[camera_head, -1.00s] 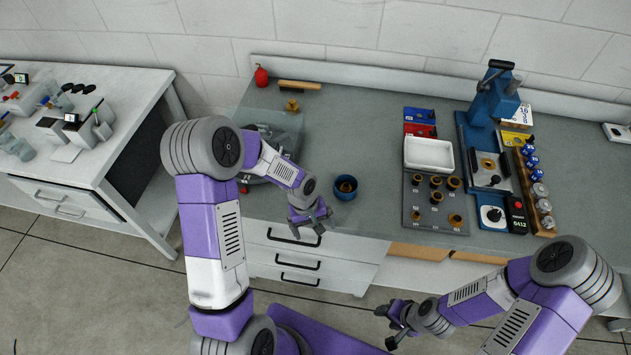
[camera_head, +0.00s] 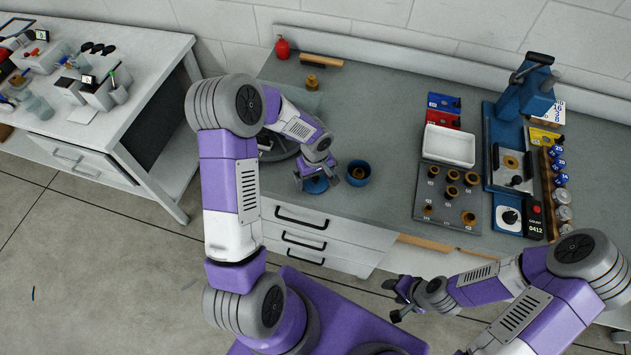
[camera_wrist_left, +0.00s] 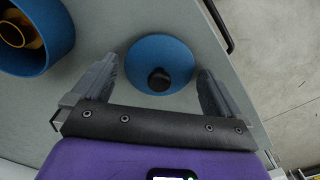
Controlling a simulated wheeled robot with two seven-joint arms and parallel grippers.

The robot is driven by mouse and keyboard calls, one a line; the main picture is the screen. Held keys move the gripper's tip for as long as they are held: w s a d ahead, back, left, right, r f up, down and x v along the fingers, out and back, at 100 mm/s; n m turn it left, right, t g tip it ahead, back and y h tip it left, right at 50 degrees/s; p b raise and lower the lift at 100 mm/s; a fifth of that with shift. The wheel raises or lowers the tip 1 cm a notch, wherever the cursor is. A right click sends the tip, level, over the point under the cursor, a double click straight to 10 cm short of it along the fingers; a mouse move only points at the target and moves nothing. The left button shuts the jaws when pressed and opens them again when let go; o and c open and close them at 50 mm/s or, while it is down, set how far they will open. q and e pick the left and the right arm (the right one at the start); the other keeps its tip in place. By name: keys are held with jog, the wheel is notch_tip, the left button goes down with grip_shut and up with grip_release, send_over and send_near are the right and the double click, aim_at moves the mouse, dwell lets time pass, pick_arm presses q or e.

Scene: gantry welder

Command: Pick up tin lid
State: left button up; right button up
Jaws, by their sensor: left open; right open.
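The tin lid (camera_wrist_left: 160,52) is a blue disc with a black knob, lying on the grey bench top near its front edge. In the left wrist view it sits between the open fingers of my left gripper (camera_wrist_left: 158,88), with a gap on either side. In the head view the lid (camera_head: 316,186) shows partly beneath my left gripper (camera_head: 326,178). The blue tin (camera_head: 358,171), open with brass-coloured parts inside, stands just right of the lid. It also shows in the left wrist view (camera_wrist_left: 50,55). My right gripper (camera_head: 400,298) is open and empty, in front of the bench.
A white tray (camera_head: 449,146) and a grey board with several brass parts (camera_head: 447,196) lie to the right. A blue press (camera_head: 524,88) stands beyond them. A red bottle (camera_head: 282,47) and a brass part (camera_head: 312,83) are at the back left. The bench between is clear.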

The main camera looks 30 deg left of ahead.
pick_arm(q)
jog(key=c, duration=0.9)
